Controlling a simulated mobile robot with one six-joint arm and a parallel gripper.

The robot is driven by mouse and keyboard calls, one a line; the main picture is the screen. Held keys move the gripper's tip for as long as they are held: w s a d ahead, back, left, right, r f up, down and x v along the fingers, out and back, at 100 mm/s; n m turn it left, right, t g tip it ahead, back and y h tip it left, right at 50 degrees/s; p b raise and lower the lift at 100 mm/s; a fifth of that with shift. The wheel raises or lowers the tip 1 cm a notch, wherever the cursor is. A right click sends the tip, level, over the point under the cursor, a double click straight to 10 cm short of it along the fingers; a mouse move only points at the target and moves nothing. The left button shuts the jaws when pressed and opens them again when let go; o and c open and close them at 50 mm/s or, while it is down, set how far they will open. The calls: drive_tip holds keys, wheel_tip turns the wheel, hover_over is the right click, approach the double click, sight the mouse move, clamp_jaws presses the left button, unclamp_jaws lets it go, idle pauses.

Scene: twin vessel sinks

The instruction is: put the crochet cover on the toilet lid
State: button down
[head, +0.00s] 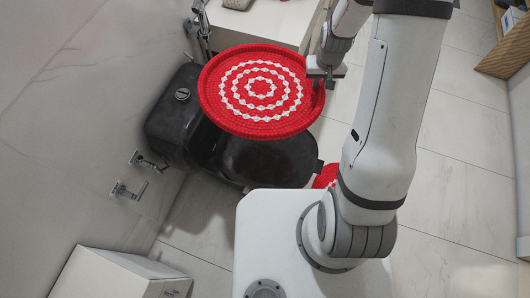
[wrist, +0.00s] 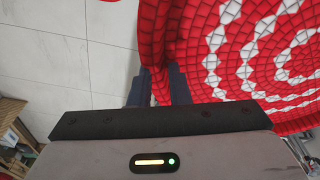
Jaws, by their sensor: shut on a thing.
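The crochet cover (head: 262,88) is a round red piece with white rings, held up in the air and slightly tilted in the head view. My gripper (head: 322,80) is shut on its right edge. In the wrist view my gripper's fingers (wrist: 160,88) pinch the red rim, and the cover (wrist: 235,50) fills the upper right. The toilet has a black tank (head: 178,105) against the wall. Its dark lid (head: 270,160) appears lowered and lies partly hidden below the cover. The gap between cover and lid is hard to judge.
Another red piece (head: 326,176) shows on the floor beside the toilet, mostly hidden by my body. A white cabinet with a basin (head: 265,22) stands behind. Wall fittings (head: 130,190) are at left. A white box (head: 118,276) is at lower left. Floor at right is clear.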

drive_tip(key=b, duration=3.3)
hover_over(309, 146)
wheel_tip(309, 146, down, 28)
drive_tip(key=f, duration=0.1)
drive_tip(key=f+b, duration=0.1)
drive_tip(key=f, duration=0.2)
drive_tip(key=f+b, duration=0.1)
drive_tip(key=f, duration=0.2)
drive_tip(key=f+b, duration=0.1)
drive_tip(key=f, duration=0.2)
drive_tip(key=shift+s+f, duration=0.2)
drive_tip(key=shift+s, duration=0.1)
drive_tip(key=shift+f+b, duration=0.15)
drive_tip(key=shift+b, duration=0.2)
drive_tip(key=c, duration=1.4)
unclamp_jaws()
drive_tip(key=shift+o, duration=0.2)
